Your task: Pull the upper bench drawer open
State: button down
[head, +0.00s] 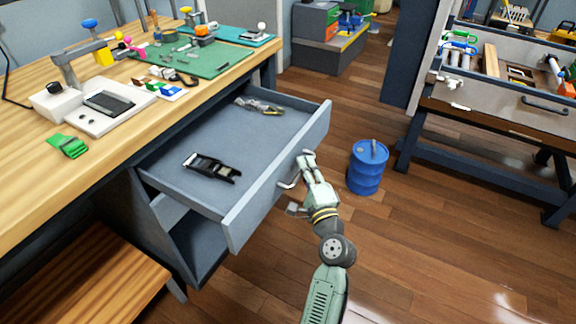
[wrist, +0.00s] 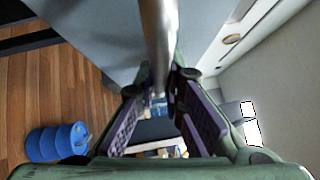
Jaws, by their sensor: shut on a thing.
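The upper bench drawer (head: 238,213) stands pulled well out from under the wooden bench (head: 30,185) in the head view. My gripper (head: 298,180) is at the drawer front, shut on the bar handle (head: 286,184). In the wrist view the metal handle (wrist: 158,45) runs between the two finger pads of my gripper (wrist: 160,100). Part of the handle is hidden by the fingers in the head view.
A blue barrel (head: 367,170) stands on the wood floor just right of my gripper. A second workbench (head: 485,115) is at the right. An open compartment (head: 200,245) lies below the drawer. A low wooden surface (head: 85,275) is at lower left. Floor at lower right is clear.

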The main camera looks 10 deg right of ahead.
jog(key=shift+s+d+b, duration=0.3)
jog(key=shift+s+d, duration=0.4)
jog(key=shift+d, duration=0.3)
jog(key=shift+s+d+b, duration=0.25)
jog(key=shift+s+d, duration=0.45)
jog(key=shift+d, duration=0.25)
jog(key=c, duration=1.7)
grip_release()
